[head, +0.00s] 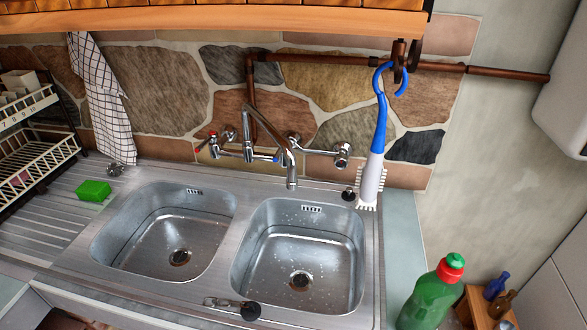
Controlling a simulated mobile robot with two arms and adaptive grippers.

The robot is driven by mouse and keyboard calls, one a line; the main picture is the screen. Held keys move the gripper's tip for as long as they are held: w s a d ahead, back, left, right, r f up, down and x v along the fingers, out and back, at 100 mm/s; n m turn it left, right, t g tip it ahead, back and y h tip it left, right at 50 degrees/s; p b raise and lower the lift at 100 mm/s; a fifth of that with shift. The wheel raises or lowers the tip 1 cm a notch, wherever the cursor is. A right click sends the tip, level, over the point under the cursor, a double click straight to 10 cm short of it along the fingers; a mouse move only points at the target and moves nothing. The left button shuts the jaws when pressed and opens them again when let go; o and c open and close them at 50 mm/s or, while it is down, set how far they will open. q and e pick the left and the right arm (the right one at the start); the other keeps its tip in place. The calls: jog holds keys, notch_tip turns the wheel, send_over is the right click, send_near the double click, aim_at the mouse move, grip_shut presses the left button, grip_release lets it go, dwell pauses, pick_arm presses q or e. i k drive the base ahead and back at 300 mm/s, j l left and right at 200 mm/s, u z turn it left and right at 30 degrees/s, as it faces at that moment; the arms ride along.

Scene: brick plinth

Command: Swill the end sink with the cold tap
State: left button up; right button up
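Two steel basins sit side by side in the counter: a left basin (150,225) and a right basin (335,245), the one nearer the right end. Both are speckled with drops; no pool of water shows. A chrome wall mixer has a curved spout (289,160) whose tip hangs over the back edge of the right basin. No stream shows from it. A tap handle with a red mark (207,141) is at its left. A small blue mark (277,157) shows near the middle; another chrome handle (342,156) is at the right. Neither of my grippers is in view.
A blue-and-white brush (374,150) hangs right of the taps. A black plug (251,311) on a chain lies on the front rim. A green sponge (93,191) is on the drainer (35,225). A green bottle (433,295) stands at right. A wooden shelf (210,18) overhangs.

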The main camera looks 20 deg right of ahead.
aim_at(276, 156)
jog(key=j+u, duration=0.15)
jog(key=j, duration=1.45)
